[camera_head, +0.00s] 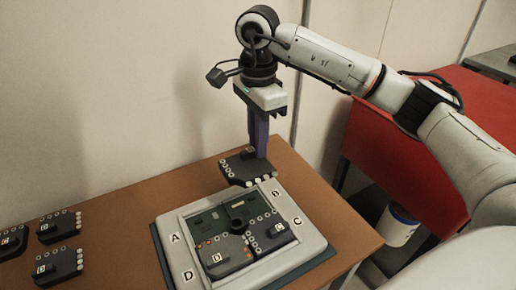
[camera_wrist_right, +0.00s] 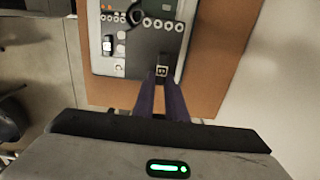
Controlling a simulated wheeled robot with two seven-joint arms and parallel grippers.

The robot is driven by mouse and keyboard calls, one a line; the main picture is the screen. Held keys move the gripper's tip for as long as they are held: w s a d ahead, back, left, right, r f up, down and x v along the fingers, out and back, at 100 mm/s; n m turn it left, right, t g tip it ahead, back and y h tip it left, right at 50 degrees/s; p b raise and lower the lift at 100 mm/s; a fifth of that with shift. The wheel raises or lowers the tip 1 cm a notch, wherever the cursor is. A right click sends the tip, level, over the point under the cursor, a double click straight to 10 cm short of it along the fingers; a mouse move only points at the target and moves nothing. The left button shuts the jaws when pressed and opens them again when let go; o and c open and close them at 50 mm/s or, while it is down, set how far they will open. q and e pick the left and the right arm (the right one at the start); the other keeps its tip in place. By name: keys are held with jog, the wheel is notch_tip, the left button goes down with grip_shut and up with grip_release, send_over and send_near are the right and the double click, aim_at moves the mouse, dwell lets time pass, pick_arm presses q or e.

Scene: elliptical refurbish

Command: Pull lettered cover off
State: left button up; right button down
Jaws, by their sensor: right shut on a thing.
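My right gripper (camera_head: 257,155) is shut on the tab of a dark cover (camera_head: 236,168) with round holes along its edges. In the head view this cover shows at the back edge of the pale frame, near the letter B, apparently raised above it. In the right wrist view the purple fingertips (camera_wrist_right: 162,90) meet at the cover's lettered tab (camera_wrist_right: 161,70), which seems to read B. The pale frame (camera_head: 177,255) carries the letters A, B, C and D. A green board part (camera_head: 205,220) shows at the left back. My left gripper is not in view.
Several loose dark covers (camera_head: 60,228) lie at the left of the brown table (camera_head: 120,235). A wall stands close behind the table. A red table (camera_head: 390,145) and a white bucket (camera_head: 398,228) are at the right.

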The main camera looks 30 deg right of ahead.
jog(key=shift+r, duration=2.25)
